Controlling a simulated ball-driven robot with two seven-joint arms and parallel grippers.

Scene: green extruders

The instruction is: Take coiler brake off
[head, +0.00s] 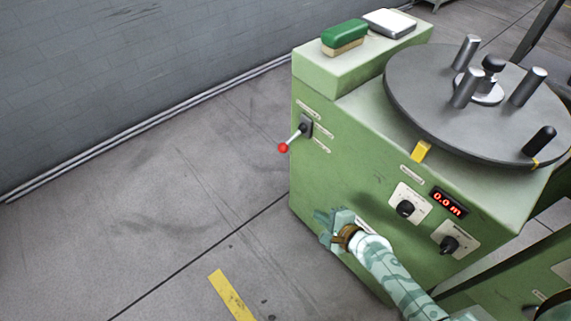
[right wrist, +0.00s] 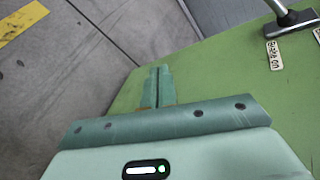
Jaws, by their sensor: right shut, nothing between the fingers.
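The brake lever (head: 295,135) has a metal rod with a red ball on its end and sits on the left part of the green coiler's front panel, pointing down-left. In the right wrist view part of the lever (right wrist: 285,15) shows at the top right, beside a label reading "Brake on" (right wrist: 273,55). My right gripper (head: 322,218) is below the lever, close to the green panel and apart from the lever. Its fingers (right wrist: 157,85) are together and empty. My left gripper is not in view.
The green coiler cabinet (head: 340,190) carries a dark round plate (head: 430,100) with several upright pegs. Two knobs and a red display (head: 447,202) are on its front. A green brush (head: 344,36) and a white-topped box (head: 390,22) lie on top. Floor to the left is clear.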

